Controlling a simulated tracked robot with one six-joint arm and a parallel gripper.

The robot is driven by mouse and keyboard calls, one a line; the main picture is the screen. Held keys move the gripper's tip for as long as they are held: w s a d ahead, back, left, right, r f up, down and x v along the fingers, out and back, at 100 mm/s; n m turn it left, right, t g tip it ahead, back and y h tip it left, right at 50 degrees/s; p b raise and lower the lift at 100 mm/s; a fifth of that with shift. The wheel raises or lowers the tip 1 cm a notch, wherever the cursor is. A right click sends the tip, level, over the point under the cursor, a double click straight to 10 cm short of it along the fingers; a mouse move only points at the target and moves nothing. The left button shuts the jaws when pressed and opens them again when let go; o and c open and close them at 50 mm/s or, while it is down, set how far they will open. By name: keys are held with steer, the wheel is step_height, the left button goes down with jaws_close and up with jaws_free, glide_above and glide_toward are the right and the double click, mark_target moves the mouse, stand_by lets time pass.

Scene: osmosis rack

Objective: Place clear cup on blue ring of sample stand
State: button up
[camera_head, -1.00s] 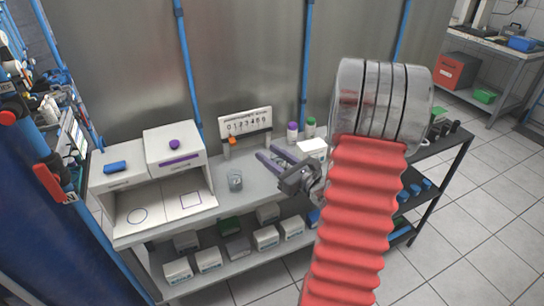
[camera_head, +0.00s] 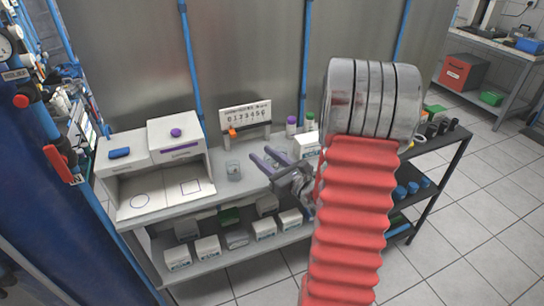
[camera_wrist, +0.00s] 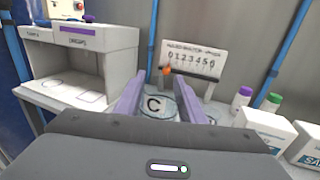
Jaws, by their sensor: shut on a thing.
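My gripper (camera_head: 262,155) has purple fingers above the bench, pointing up-left. It is shut on what seems to be a clear cup (camera_wrist: 180,103); its faint round outline lies between the fingers in the wrist view, with a "C" mark visible there. The cup is hard to make out in the head view. A small clear vessel (camera_head: 233,171) stands on the bench, left of and below the fingertips in the picture. The white sample stand (camera_head: 123,171) is farther left. Its left floor carries a blue ring (camera_head: 140,201), empty; the right floor has a square outline.
A numbered board (camera_head: 245,115) stands behind, with an orange-capped item (camera_head: 232,133). Capped bottles (camera_head: 291,126) and white boxes (camera_wrist: 263,128) stand to the right. The bench between stand and gripper is mostly clear. The lower shelf holds several boxes.

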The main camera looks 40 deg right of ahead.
steer(key=w+a+f+n+y, duration=0.1)
steer(key=w+a+y, duration=0.1)
steer(key=a, duration=0.8)
steer(key=w+a+f+n+y, duration=0.1)
steer(key=w+a, duration=0.3)
steer(key=a, duration=0.6)
steer(key=shift+w+f+n+g+y, duration=0.2)
steer(key=shift+w+n+g+y, duration=0.15)
steer(key=shift+n+y, duration=0.4)
steer(key=shift+d, duration=0.15)
